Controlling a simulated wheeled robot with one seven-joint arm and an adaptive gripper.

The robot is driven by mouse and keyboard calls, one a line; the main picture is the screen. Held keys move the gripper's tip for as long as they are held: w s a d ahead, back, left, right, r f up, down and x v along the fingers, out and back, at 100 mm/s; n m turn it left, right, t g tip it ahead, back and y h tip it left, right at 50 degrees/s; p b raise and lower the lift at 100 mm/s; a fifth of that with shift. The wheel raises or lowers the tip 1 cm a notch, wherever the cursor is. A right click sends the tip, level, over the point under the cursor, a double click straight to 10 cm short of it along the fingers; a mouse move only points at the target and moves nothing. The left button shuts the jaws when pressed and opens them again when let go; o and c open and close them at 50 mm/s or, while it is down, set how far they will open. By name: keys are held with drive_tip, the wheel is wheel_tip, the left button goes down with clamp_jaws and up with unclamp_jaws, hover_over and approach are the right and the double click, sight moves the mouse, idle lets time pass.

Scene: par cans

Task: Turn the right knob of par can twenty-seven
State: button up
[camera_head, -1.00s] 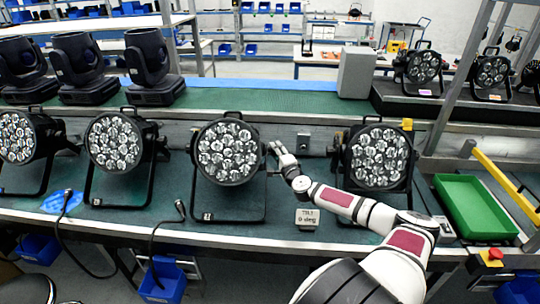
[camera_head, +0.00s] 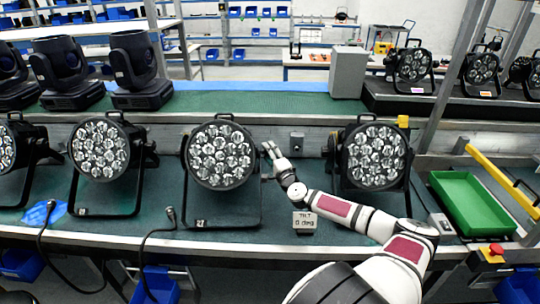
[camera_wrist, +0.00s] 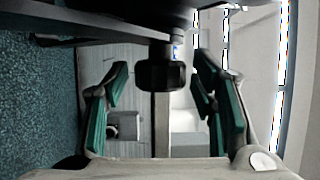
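A black par can (camera_head: 219,154) with a round face of several lamps stands in its yoke on the bench, left of my gripper (camera_head: 269,150). I cannot read a number on the can. My gripper is at the can's right side. In the wrist view a dark knob (camera_wrist: 161,75) on a short stem lies between the teal-padded fingers, with gaps on both sides. The gripper is open and not clamped on it. In the head view the knob is hidden or too small to tell.
Another par can (camera_head: 373,156) stands right of my arm, and more stand to the left, including one nearby (camera_head: 100,150). A green tray (camera_head: 467,204) lies at the right. A black cable (camera_head: 160,235) hangs over the front edge. A grey box (camera_head: 348,73) stands behind.

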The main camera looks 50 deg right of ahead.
drive_tip(key=shift+s, duration=0.1)
drive_tip(key=v, duration=1.1)
drive_tip(key=shift+s+a, duration=0.2)
drive_tip(key=shift+s, duration=0.2)
